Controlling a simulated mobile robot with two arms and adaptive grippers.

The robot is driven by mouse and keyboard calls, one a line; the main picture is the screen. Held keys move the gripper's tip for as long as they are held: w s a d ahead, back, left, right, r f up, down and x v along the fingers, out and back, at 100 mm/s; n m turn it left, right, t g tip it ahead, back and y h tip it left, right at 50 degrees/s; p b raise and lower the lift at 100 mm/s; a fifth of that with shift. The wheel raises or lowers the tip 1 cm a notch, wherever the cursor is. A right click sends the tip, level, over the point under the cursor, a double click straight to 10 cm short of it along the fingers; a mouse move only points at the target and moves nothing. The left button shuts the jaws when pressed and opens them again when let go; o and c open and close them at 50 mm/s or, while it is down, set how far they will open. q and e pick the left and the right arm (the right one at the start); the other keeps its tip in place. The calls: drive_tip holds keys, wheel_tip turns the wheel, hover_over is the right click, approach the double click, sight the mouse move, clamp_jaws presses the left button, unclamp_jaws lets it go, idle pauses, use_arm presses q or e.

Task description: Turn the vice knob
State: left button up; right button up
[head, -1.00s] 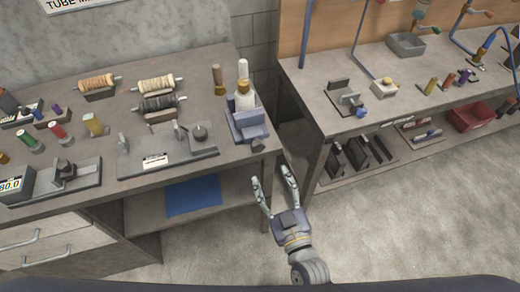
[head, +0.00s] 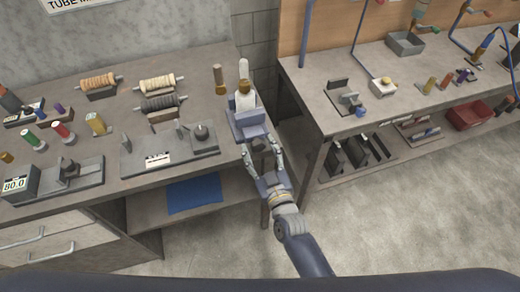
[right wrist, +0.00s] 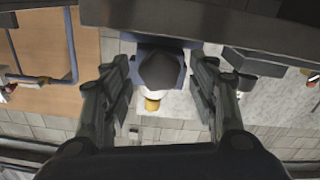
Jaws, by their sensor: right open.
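The blue-grey vice (head: 249,122) sits at the right front corner of the left workbench. Its dark knob (head: 262,158) faces the front, off the bench edge. My right gripper (head: 263,151) is at the knob, with one finger on each side of it. In the right wrist view, the round dark knob (right wrist: 158,70) lies between the two spread fingers of my right gripper (right wrist: 164,72), with visible gaps on both sides. The vice body (right wrist: 172,48) shows behind it. My left gripper is not in view.
A second bench (head: 330,125) stands to the right across a gap.

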drive_tip(key=c, duration=1.1)
drive_tip(key=shift+o, duration=0.2)
drive_tip(key=shift+d+m, duration=0.1)
drive_tip(key=shift+m, duration=3.2)
drive_tip(key=o, duration=1.1)
drive_tip(key=shift+c, duration=0.2)
